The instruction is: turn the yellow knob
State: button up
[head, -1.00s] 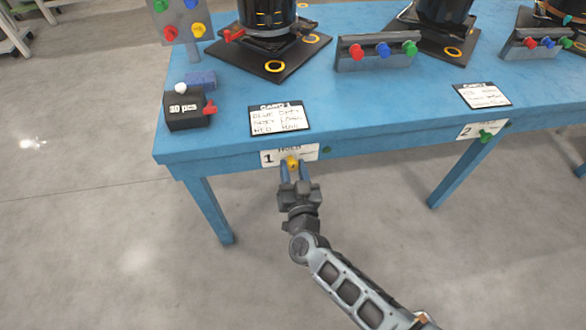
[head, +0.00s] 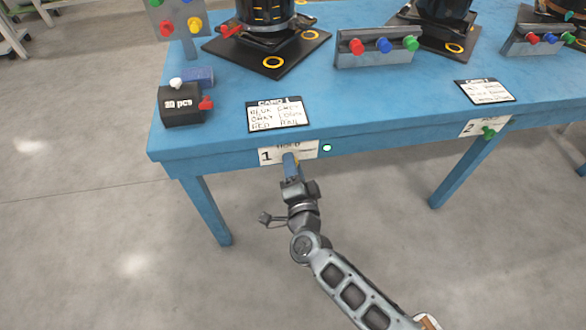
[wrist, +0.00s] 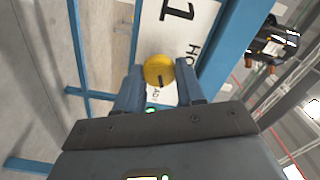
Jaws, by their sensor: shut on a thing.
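The yellow knob (wrist: 158,72) sits on the white "1 HOLD" plate (head: 270,156) on the table's front edge. The wrist view shows its round face with a dark mark, between my two finger tips. My gripper (wrist: 158,88) is shut on the knob. In the head view my gripper (head: 290,158) is seen nearly edge-on, and the fingers hide most of the knob. The plate's lettering is strongly turned in the wrist view, so my wrist is rolled against it. A small green lamp (head: 327,148) right of the plate glows bright.
The blue table (head: 225,150) carries a card (head: 275,115), a black "pcs" box (head: 181,106) with a red knob, and a panel with coloured knobs (head: 378,50). A second plate with a green knob (head: 488,132) is on the edge to the right. The floor before the table is clear.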

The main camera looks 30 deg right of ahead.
jog(key=m+b, duration=0.1)
jog(key=m, duration=0.3)
jog(key=shift+f+m+b, duration=0.1)
jog(key=shift+m+b, duration=0.2)
jog(key=shift+b, duration=0.05)
dwell(0.4)
jog(key=o, duration=1)
jog(key=shift+s, duration=0.1)
jog(key=v, duration=0.7)
jog(key=shift+s+p, duration=0.25)
jog(key=shift+p, duration=0.05)
jog(key=shift+a, duration=0.1)
